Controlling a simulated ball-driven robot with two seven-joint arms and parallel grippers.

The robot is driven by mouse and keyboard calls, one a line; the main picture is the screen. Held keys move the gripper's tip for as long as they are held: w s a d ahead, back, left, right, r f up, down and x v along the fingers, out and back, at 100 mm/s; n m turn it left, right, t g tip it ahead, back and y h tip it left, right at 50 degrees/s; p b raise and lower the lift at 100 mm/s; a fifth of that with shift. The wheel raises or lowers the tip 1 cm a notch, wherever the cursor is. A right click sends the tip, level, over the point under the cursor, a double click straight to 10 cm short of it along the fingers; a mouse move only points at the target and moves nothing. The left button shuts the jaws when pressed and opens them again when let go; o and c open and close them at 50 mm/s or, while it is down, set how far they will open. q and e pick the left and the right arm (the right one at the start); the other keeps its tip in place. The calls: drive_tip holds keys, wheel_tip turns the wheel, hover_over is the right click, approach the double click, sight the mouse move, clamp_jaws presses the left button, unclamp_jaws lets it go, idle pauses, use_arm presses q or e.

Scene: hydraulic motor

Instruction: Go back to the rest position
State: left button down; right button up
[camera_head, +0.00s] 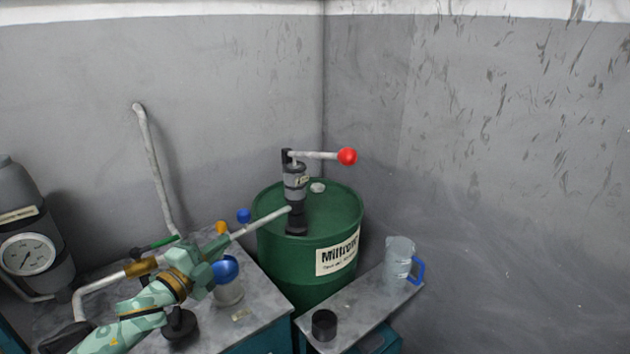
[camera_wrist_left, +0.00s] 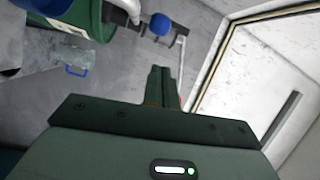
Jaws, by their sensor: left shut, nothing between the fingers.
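My left gripper (camera_head: 216,246) reaches in from the lower left of the head view, at the end of a camouflage-patterned arm. It is beside the pale spout pipe (camera_head: 262,222) of the pump and above the left bench; I cannot tell whether it touches anything. In the left wrist view the dark green fingers (camera_wrist_left: 161,86) are together, with nothing between them. My right gripper is not in view.
A green drum (camera_head: 285,263) carries a hand pump with a red knob (camera_head: 347,156). A clear jug (camera_head: 398,262) and a black cup (camera_head: 324,325) stand on the right bench. A gauge (camera_head: 28,254) is at far left.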

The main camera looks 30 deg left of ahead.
use_arm(q)
drive_tip(key=s+d+f+n+g+y, duration=0.3)
drive_tip(key=s+d+f+n+g, duration=0.25)
drive_tip(key=d+f, duration=0.4)
drive_tip(key=s+d+f+n+g+y, duration=0.1)
drive_tip(key=s+d+f+n+g, duration=0.15)
drive_tip(key=s, duration=0.35)
drive_tip(key=s+d+f+n+g+y, duration=0.1)
drive_tip(key=s+d+g, duration=0.3)
drive_tip(key=s, duration=0.2)
drive_tip(key=s+d+f+g+h, duration=0.2)
drive_tip(key=s+f, duration=0.1)
drive_tip(key=f, duration=1)
drive_tip(key=s+d+f+g+h, duration=0.1)
drive_tip(key=s+d+f+h, duration=0.15)
drive_tip(key=f, duration=1.15)
drive_tip(key=s+f+n+g, duration=0.3)
drive_tip(key=s+f, duration=1.1)
drive_tip(key=s, duration=0.5)
drive_tip(key=shift+f, duration=0.25)
drive_tip(key=shift+s+a+h, duration=0.1)
drive_tip(key=shift+s+h, duration=0.05)
drive_tip(key=shift+h, duration=0.1)
